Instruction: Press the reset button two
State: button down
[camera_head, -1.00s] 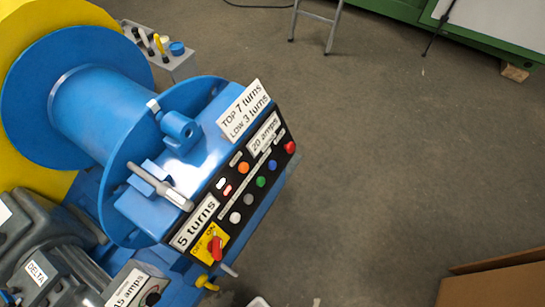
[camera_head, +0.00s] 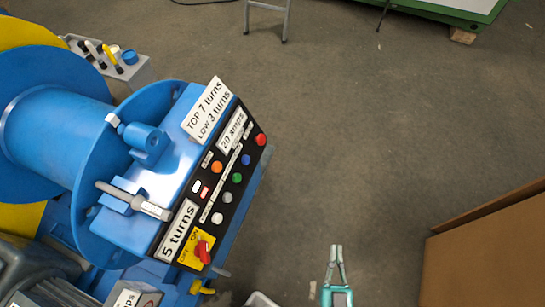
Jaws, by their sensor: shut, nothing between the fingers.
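The black control panel (camera_head: 203,223) sits on the sloped face of the blue drum machine, left of centre. It carries an orange button (camera_head: 217,167), a blue one (camera_head: 246,160), a green one (camera_head: 238,178), a grey one (camera_head: 228,197), a white one (camera_head: 217,218) and a red one (camera_head: 261,139). The small labels are too small to read, so I cannot tell which is reset button two. My teal gripper (camera_head: 336,248) is at the bottom, right of the panel and apart from it. Its fingers are shut and empty.
A red rotary switch (camera_head: 203,252) on a yellow plate is at the panel's lower end. A large blue drum (camera_head: 60,135) stands at left. A brown box (camera_head: 490,255) is at lower right.

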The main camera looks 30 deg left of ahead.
aim_at(246, 160)
jog(key=w+a+f+n+g+y, duration=0.1)
jog(key=w+a+n+g+y, duration=0.3)
jog(key=a, duration=0.9)
jog(key=w+a+f+n+g+y, duration=0.1)
jog(key=w+a+n+g+y, duration=0.3)
jog(key=w+a, duration=0.6)
jog(key=a+g, duration=0.2)
jog(key=shift+a+n+g+y, duration=0.3)
jog(key=shift+a+n, duration=0.1)
jog(key=shift+a+f, duration=0.1)
jog(key=shift+a, duration=0.05)
jog(key=s+a+f, duration=0.1)
jog(key=a+f, duration=0.2)
jog(key=a, duration=0.4)
jog(key=shift+s+a+f, duration=0.15)
jog(key=shift+s+f, duration=0.25)
jog(key=shift+a, duration=0.1)
jog(key=shift+s+a+f, duration=0.1)
jog(key=shift+a+f, duration=0.1)
jog(key=shift+a, duration=0.1)
